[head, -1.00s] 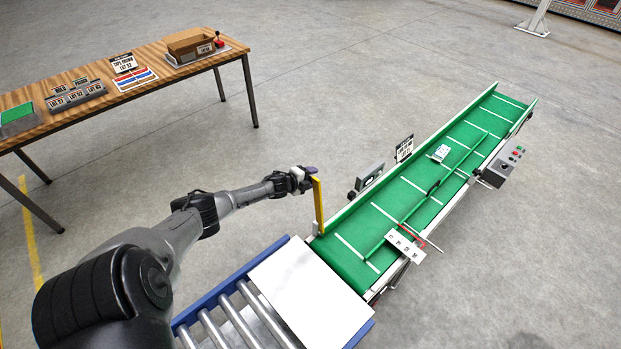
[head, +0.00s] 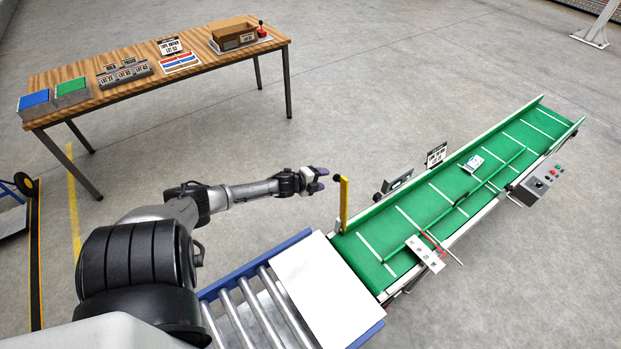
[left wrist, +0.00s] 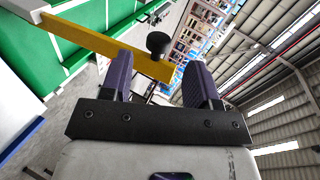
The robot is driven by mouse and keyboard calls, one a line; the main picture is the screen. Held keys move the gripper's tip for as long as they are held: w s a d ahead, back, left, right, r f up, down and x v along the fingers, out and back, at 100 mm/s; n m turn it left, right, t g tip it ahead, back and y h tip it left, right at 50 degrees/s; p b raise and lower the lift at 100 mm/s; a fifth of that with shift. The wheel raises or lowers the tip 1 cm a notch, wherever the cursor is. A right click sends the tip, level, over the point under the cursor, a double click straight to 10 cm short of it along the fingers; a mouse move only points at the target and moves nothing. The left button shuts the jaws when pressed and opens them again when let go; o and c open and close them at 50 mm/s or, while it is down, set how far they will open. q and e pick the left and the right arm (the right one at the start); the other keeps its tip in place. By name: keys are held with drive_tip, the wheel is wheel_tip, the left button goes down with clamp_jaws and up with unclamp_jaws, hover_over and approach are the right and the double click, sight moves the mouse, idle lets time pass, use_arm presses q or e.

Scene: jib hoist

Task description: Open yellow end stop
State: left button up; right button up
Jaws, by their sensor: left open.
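The yellow end stop (head: 344,204) is a bar standing upright at the near left corner of the green conveyor (head: 366,240), with a black knob (head: 337,178) at its top. In the left wrist view the yellow bar (left wrist: 100,42) runs in from the upper left, and its knob end (left wrist: 158,42) shows in the gap between my fingers. My left gripper (head: 320,180) is open and empty, just left of the knob in the head view, with a small gap between them. It also shows in the left wrist view (left wrist: 158,68). My right gripper is not in view.
A white plate (head: 325,285) and a roller section (head: 262,312) lie before the conveyor. A white box (head: 475,162) sits on the belt. A control box (head: 540,182) is at its right side. A wooden table (head: 150,80) with trays stands back left. Floor between is clear.

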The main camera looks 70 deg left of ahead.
use_arm(q)
drive_tip(key=shift+p+v, duration=0.5)
drive_tip(key=shift+v, duration=1.95)
drive_tip(key=s+a+f+n+g+y, duration=0.2)
drive_tip(key=s+a+n+g+y, duration=0.1)
drive_tip(key=a+n+g+y, duration=0.15)
drive_tip(key=s+d+r+n+g+h, duration=0.2)
drive_tip(key=s+d+r+h, duration=0.15)
drive_tip(key=d, duration=1.25)
drive_tip(key=s+d+r+n+g+h, duration=0.1)
drive_tip(key=s+d+r+n+h, duration=0.2)
drive_tip(key=d, duration=1.3)
drive_tip(key=s+d+r+n+g+h, duration=0.15)
drive_tip(key=s+d, duration=0.25)
drive_tip(key=d, duration=1.2)
wheel_tip(320, 180, up, 24)
drive_tip(key=p, duration=2.3)
drive_tip(key=shift+s+d+n+g+p, duration=0.3)
drive_tip(key=shift+s+n+p, duration=0.1)
drive_tip(key=shift+s, duration=0.1)
